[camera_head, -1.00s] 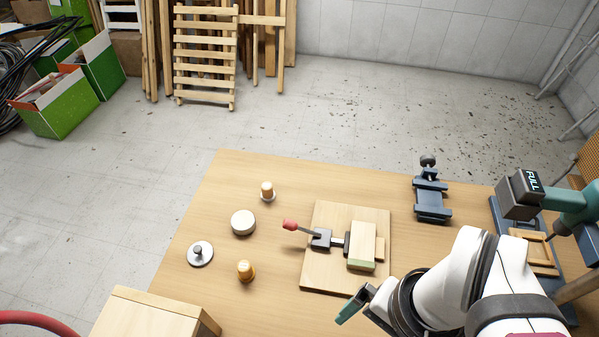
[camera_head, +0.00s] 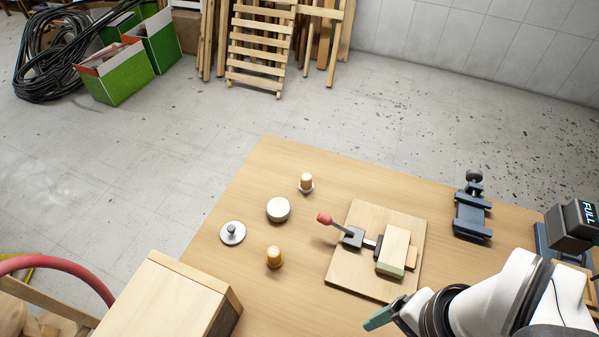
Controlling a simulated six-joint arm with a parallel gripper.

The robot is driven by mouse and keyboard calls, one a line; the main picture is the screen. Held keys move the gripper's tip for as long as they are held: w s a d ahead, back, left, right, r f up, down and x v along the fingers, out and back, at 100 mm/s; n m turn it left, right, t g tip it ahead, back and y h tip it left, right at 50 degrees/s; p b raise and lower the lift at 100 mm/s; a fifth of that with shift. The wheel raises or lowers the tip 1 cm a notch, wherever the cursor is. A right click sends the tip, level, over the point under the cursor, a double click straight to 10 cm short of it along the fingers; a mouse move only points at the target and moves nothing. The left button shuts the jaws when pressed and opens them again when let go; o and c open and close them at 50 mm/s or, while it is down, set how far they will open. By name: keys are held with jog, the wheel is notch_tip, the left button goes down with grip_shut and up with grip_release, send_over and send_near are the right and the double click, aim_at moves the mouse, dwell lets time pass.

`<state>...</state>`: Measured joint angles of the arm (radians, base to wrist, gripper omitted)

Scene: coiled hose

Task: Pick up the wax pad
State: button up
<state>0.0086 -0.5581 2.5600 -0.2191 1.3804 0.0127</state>
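A round cream disc (camera_head: 278,210) with a darker side lies flat on the wooden table, left of the clamp board; it looks like the wax pad, though I cannot be sure. My gripper (camera_head: 381,317) shows at the lower right as a teal fingertip beside my white arm. It is near the front edge of the clamp board, well right of and nearer than the disc, and not touching it. Its fingers overlap from this angle, so I cannot see whether it is open or shut.
Around the disc stand a metal knobbed disc (camera_head: 232,234), an amber-topped piece (camera_head: 275,257) and a small wooden cylinder (camera_head: 306,182). A red-handled toggle clamp (camera_head: 352,237) sits on a board (camera_head: 350,280). A blue vise (camera_head: 472,212) and wooden box (camera_head: 166,305) flank them.

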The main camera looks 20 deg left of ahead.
jog(key=n+h, duration=0.2)
jog(key=n, duration=1.7)
send_over(273, 251)
notch_tip(273, 251, down, 6)
notch_tip(273, 251, down, 14)
jog(key=shift+d+r, duration=0.1)
jog(key=shift+f, duration=0.45)
grip_shut()
